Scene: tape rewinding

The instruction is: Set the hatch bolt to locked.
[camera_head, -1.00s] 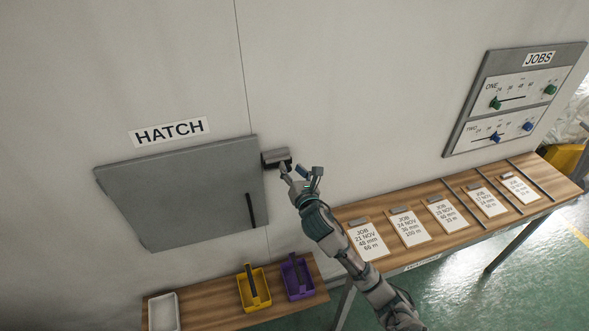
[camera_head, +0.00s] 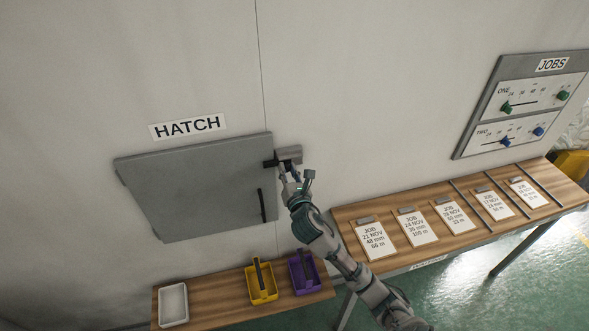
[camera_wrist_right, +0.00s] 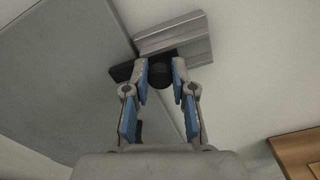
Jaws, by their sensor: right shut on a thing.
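The grey hatch (camera_head: 195,190) is closed flat against the wall, with a dark vertical handle (camera_head: 262,205) near its right edge. The hatch bolt has a grey housing (camera_head: 290,153) on the wall right of the hatch. Its dark bar (camera_head: 269,163) sticks out to the left, over the hatch's edge. In the right wrist view the bar (camera_wrist_right: 121,72) reaches left from under the grooved housing (camera_wrist_right: 175,38). My right gripper (camera_head: 288,172) is at the bolt; in the wrist view its fingers (camera_wrist_right: 162,68) are shut on the dark round bolt knob (camera_wrist_right: 160,76). My left gripper is not in view.
Below the hatch, a wooden shelf (camera_head: 215,300) holds a white tray (camera_head: 173,304), a yellow bin (camera_head: 262,290) and a purple bin (camera_head: 303,279). A table with several job cards (camera_head: 415,226) stands to the right. The JOBS panel (camera_head: 522,104) hangs on the wall.

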